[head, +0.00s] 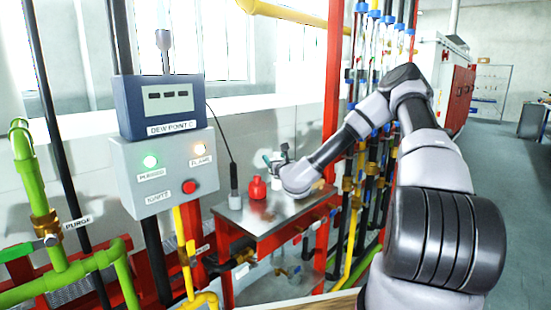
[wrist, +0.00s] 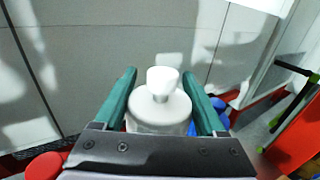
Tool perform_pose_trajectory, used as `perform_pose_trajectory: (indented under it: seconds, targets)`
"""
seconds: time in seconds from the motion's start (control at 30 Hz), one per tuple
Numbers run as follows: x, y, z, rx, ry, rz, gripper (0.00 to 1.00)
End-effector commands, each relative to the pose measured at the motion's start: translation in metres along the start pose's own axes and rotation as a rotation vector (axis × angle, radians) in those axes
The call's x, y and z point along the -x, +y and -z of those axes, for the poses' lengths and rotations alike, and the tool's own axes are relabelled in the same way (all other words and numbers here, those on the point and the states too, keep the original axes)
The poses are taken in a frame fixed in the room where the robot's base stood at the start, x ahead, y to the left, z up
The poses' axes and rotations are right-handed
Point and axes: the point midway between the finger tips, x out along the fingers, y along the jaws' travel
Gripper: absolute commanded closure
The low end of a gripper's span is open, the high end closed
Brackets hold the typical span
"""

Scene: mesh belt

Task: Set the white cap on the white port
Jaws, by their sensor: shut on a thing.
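My gripper (wrist: 160,78) has two green fingers, one on each side of a white cap (wrist: 162,108). The cap is round and pale with a small knob on top, and the fingers are shut on it. In the head view my gripper (head: 274,157) is above the back of a small steel table, with a teal fingertip showing and my arm's wrist in front. The cap is too small there to tell apart clearly. I cannot make out the white port in either view; the cap, gripper or wrist may hide it.
A control box (head: 168,172) is further left. A red post (head: 332,80) and several pipes rise close to my arm.

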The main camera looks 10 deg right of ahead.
Motion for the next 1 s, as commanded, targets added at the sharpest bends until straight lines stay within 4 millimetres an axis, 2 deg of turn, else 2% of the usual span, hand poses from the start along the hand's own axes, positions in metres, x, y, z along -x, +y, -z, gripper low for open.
perform_pose_trajectory:
  seconds: [0.2, 0.43, 1.0]
  targets:
    - [0.001, 0.000, 0.024, -0.002, 0.002, 0.000, 0.82]
    - [0.000, 0.000, 0.043, -0.001, 0.001, 0.001, 0.82]
    - [0.000, 0.000, 0.050, 0.000, -0.001, 0.000, 0.82]
